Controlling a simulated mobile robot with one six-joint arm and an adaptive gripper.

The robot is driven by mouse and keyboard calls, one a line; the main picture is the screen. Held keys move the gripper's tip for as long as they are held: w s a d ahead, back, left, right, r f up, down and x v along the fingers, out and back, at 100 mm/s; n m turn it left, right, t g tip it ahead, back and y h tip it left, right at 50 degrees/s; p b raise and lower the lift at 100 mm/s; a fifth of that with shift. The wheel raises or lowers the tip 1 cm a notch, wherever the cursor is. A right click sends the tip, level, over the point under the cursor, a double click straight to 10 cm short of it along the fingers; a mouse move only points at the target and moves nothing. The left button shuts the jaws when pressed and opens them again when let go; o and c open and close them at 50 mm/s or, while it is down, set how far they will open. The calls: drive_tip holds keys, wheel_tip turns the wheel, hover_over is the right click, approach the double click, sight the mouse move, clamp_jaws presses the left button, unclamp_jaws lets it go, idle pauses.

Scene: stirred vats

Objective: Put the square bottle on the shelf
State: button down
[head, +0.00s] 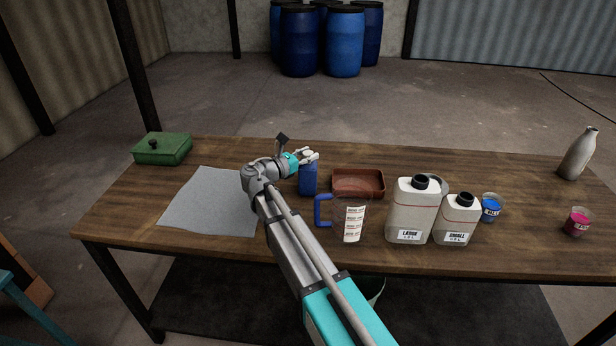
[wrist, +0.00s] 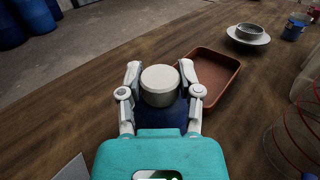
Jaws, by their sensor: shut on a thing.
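The square bottle appears to be the blue one (head: 308,179) with a white round cap, upright left of the red tray in the head view. My gripper (head: 306,158) is shut on it at the top. In the wrist view my gripper's fingers (wrist: 160,72) lie on both sides of the white cap (wrist: 160,86), with a little of the blue body below. I cannot tell whether its base touches the table. A dark, low surface under the table (head: 215,300) may be the shelf; my arm covers part of it.
On the wooden table (head: 400,160) are a green lidded box (head: 162,150), a grey sheet (head: 205,205), a red tray (head: 358,194), a clear jug with blue handle (head: 352,222), large (head: 411,215) and small (head: 455,222) cans, blue (head: 490,208) and pink (head: 577,223) cups, and a pale bottle (head: 578,155).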

drive_tip(key=shift+r, duration=0.15)
wheel_tip(320, 180, up, 10)
drive_tip(key=p, duration=1)
idle(0.9)
wheel_tip(320, 180, up, 9)
drive_tip(key=p, duration=0.9)
drive_tip(key=shift+r+p, duration=0.2)
drive_tip(key=shift+p, duration=0.15)
drive_tip(key=shift+s+f, duration=0.1)
drive_tip(key=shift+s, duration=0.05)
